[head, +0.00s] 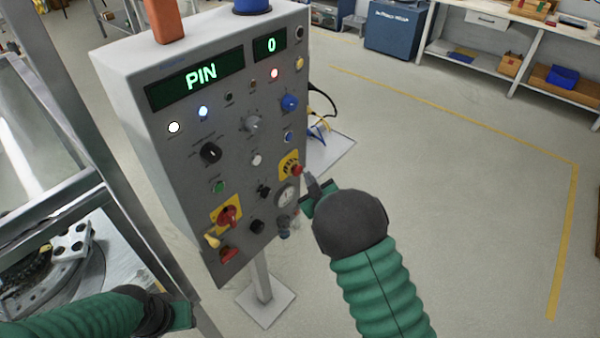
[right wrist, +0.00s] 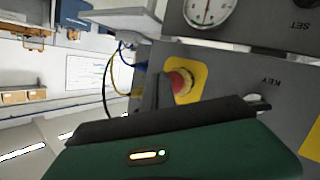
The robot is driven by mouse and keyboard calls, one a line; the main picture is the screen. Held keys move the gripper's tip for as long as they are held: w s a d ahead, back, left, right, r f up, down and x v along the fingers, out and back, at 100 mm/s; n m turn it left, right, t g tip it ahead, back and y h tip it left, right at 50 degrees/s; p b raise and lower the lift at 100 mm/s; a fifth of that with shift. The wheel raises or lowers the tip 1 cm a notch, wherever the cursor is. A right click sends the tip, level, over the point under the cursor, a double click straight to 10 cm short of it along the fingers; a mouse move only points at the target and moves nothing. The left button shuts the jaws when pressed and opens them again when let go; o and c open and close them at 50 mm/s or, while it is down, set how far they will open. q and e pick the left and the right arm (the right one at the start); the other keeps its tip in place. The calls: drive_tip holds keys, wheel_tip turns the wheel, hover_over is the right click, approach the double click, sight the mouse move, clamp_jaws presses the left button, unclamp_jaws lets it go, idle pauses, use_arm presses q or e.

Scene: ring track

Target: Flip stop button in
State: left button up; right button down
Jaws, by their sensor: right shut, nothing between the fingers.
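The red stop button (head: 296,169) sits on a yellow plate on the right side of the grey control panel (head: 225,130). The button also shows in the right wrist view (right wrist: 181,84), its red cap standing out from the plate. My right gripper (head: 309,181) is shut and empty, with its dark fingertips just right of and below the button. In the right wrist view, a dark finger (right wrist: 152,100) is close beside the cap; I cannot tell if they touch. My left gripper (head: 182,314) is low at the left, its fingers unclear.
A red rotary switch on a yellow plate (head: 227,215), a gauge (head: 286,195) and several knobs crowd the panel. Its display (head: 200,77) reads PIN. Cables (head: 320,115) hang behind its right edge. A metal frame (head: 60,100) stands left. Floor at right is clear.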

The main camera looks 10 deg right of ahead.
drive_tip(key=shift+w+a+r, duration=0.1)
drive_tip(key=shift+w+a, duration=0.05)
drive_tip(key=shift+w, duration=0.05)
drive_tip(key=shift+w+a, duration=0.35)
drive_tip(key=shift+w, duration=0.05)
idle(0.7)
drive_tip(key=shift+d, duration=0.1)
drive_tip(key=shift+s+d, duration=0.5)
drive_tip(key=shift+s, duration=0.25)
drive_tip(key=shift+s+d, duration=0.8)
drive_tip(key=shift+s, duration=0.2)
drive_tip(key=shift+s+d, duration=0.75)
drive_tip(key=shift+s, duration=0.2)
